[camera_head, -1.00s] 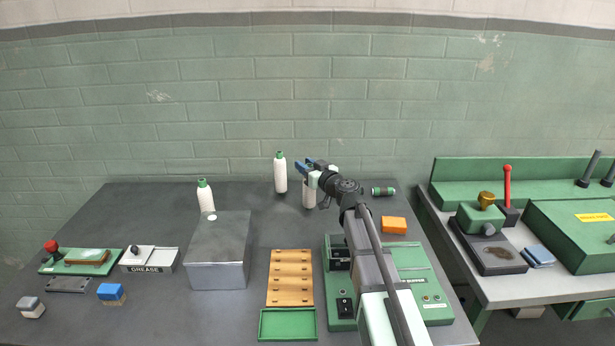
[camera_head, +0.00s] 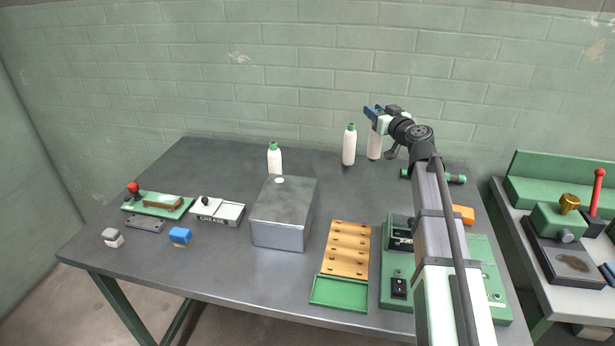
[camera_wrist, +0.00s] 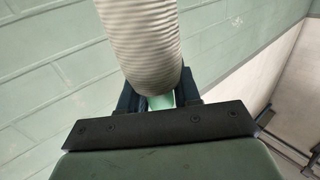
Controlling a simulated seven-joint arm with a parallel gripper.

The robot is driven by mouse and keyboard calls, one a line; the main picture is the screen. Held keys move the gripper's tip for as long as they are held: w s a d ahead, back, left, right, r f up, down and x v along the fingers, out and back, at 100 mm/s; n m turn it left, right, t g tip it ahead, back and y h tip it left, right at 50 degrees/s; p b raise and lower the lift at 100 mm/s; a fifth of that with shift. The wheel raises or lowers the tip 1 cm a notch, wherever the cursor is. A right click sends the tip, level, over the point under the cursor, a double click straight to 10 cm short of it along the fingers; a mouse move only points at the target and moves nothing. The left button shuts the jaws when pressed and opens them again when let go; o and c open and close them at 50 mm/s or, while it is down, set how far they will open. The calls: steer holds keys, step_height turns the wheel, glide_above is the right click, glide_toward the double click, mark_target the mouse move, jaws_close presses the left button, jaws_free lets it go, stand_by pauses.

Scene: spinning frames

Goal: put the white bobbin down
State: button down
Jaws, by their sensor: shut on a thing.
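My gripper (camera_head: 374,112) is shut on the upper end of a white ridged bobbin (camera_head: 375,143) at the back of the dark table. The bobbin hangs upright below the jaws; whether its foot touches the table I cannot tell. In the wrist view the bobbin (camera_wrist: 140,40) fills the upper middle, between the dark jaws (camera_wrist: 160,95). A white bobbin with a green top (camera_head: 349,146) stands just left of it, with a narrow gap. Another such bobbin (camera_head: 274,160) stands farther left, behind the grey metal box, which hides its foot.
The grey metal box (camera_head: 284,225) carries a small white disc on top. A wooden rack (camera_head: 347,250) and green tray (camera_head: 338,294) lie in front. A green cylinder (camera_head: 455,178) lies behind my arm. The dark table (camera_head: 215,165) is clear at back left.

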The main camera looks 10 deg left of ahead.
steer(key=s+a+r+n+g+y, duration=0.2)
steer(key=s+a+r, duration=0.4)
steer(key=s+a, duration=0.3)
steer(key=s+a+r+n+g+y, duration=0.2)
steer(key=s+a+r+g+y, duration=0.1)
steer(key=s+a+r, duration=0.55)
steer(key=s+a+f+n+g, duration=0.1)
steer(key=s+f, duration=0.2)
steer(key=f, duration=0.4)
steer(key=s+a+f+n+g+y, duration=0.1)
steer(key=s+f, duration=0.1)
steer(key=f, duration=0.5)
steer(key=shift+s+a+f+g, duration=0.15)
steer(key=shift+s+g, duration=0.25)
steer(key=shift+f, duration=0.15)
steer(key=c, duration=0.8)
jaws_free()
